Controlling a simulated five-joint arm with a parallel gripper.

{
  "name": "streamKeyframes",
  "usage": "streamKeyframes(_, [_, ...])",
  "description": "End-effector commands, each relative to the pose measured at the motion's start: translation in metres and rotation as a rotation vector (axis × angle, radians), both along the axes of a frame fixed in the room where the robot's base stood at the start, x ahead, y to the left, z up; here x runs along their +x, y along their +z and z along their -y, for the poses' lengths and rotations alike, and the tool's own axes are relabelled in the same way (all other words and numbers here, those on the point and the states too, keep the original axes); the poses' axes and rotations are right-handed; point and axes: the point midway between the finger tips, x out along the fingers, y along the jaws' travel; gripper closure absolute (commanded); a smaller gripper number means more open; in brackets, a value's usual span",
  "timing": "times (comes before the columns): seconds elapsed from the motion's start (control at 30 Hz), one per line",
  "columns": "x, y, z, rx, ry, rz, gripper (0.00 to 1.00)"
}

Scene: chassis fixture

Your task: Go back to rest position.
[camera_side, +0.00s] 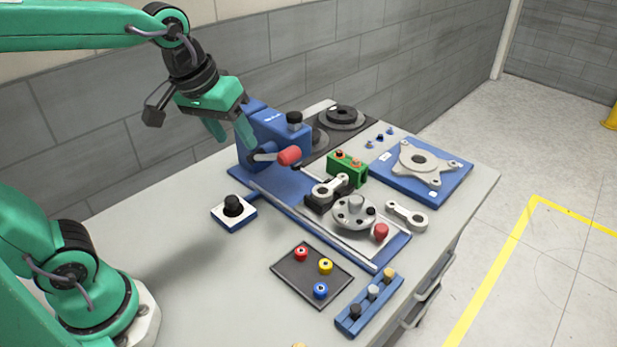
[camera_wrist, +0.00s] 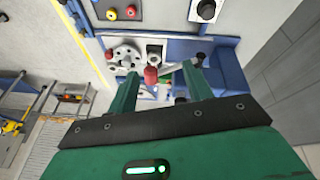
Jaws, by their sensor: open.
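My gripper (camera_side: 232,128) has green fingers pointing down and is open, with nothing between the fingers. In the side view it is above the bench, close to the blue fixture block (camera_side: 272,132) and its lever with a red handle (camera_side: 289,156). In the wrist view the two fingers (camera_wrist: 160,92) are spread apart, and the red handle (camera_wrist: 151,75) shows beyond them, in the gap. I cannot tell from these views whether a fingertip touches the block.
A joystick box (camera_side: 233,211), a dark tray (camera_side: 312,276) with colored knobs, a blue peg rack (camera_side: 369,302) and a blue plate (camera_side: 450,183) with a grey flange are on the bench. A grey wall (camera_side: 100,130) stands behind. The bench's left part is clear.

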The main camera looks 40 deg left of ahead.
Motion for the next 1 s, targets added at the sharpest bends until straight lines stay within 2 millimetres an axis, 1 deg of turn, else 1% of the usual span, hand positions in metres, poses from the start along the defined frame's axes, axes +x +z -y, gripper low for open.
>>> streamKeyframes(0.03, [-0.01,-0.001,-0.005,0.012,-0.021,0.018,0.5])
streamKeyframes(0.2, [-0.04,-0.008,-0.018,0.06,-0.106,0.067,0.5])
streamKeyframes(0.3, [-0.055,-0.015,-0.023,0.09,-0.151,0.092,0.5])
streamKeyframes(0.43, [-0.07,-0.022,-0.029,0.121,-0.196,0.116,0.5])
streamKeyframes(0.63, [-0.079,-0.028,-0.032,0.146,-0.231,0.132,0.5])
streamKeyframes(1.0, [-0.08,-0.029,-0.032,0.148,-0.235,0.132,0.5])
